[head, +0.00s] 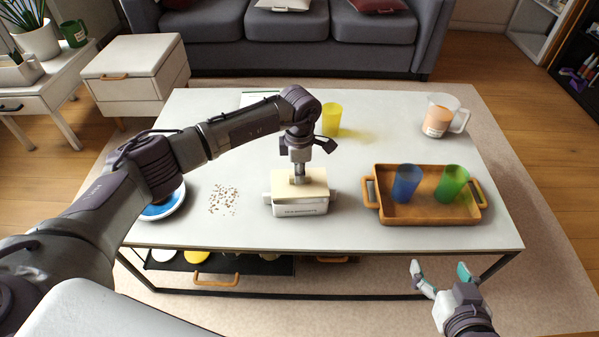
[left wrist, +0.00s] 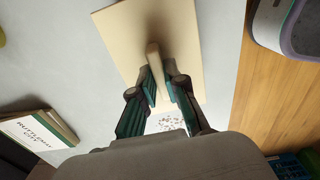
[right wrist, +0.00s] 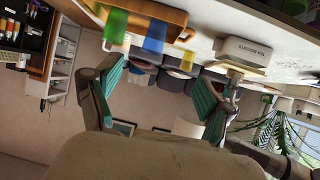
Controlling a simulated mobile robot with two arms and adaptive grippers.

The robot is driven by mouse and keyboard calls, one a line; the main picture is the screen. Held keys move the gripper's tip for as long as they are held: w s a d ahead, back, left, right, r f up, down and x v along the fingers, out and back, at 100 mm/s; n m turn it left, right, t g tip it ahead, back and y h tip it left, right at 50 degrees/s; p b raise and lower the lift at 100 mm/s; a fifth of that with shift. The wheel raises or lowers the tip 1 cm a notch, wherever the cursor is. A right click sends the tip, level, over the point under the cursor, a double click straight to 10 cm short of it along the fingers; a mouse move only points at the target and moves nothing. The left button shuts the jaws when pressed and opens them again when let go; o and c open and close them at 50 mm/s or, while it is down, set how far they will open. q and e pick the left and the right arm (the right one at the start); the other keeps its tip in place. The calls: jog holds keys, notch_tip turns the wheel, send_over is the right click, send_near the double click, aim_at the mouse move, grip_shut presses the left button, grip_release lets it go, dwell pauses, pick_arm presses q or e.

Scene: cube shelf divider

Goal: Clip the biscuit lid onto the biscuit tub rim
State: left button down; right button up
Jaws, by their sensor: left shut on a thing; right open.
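The biscuit tub (head: 301,209) is a white box with dark lettering on its front and small side tabs, standing mid-table near the front edge. The cream biscuit lid (head: 316,183) lies flat over the tub's top. I cannot tell whether it touches the rim all round or is clipped. My left gripper (head: 299,178) comes down from above. In the left wrist view its fingers (left wrist: 160,88) are shut on the bar handle (left wrist: 154,60) of the lid (left wrist: 125,40). My right gripper (head: 438,266) is open and empty in front of the table's front right edge.
A wooden tray (head: 428,213) with a blue cup (head: 406,183) and a green cup (head: 453,182) stands right of the tub. A yellow cup (head: 331,119) and a jug (head: 440,117) stand further back.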

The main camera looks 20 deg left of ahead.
pick_arm(q)
jog(key=shift+f, duration=0.15)
pick_arm(e)
jog(key=shift+w+a+r, duration=0.1)
jog(key=shift+w+r, duration=0.05)
jog(key=shift+r, duration=0.05)
dwell(0.4)
pick_arm(q)
jog(key=shift+f+b, duration=0.25)
jog(key=shift+b, duration=0.05)
pick_arm(e)
jog(key=shift+w+a+r+t+y, duration=0.15)
jog(key=shift+w+r+t, duration=0.2)
jog(key=shift+r, duration=0.1)
jog(key=shift+w+a+r+t+y, duration=0.15)
jog(key=shift+w+r+t, duration=0.1)
jog(key=shift+r+t, duration=0.15)
pick_arm(q)
jog(key=shift+f+b, duration=0.3)
jog(key=shift+f, duration=0.1)
pick_arm(e)
jog(key=shift+w+a+r+t, duration=0.1)
jog(key=shift+w+r+t, duration=0.1)
jog(key=shift+r+t, duration=0.25)
jog(key=shift+w+a+r+t, duration=0.1)
jog(key=shift+w+r+t, duration=0.1)
jog(key=shift+r, duration=0.35)
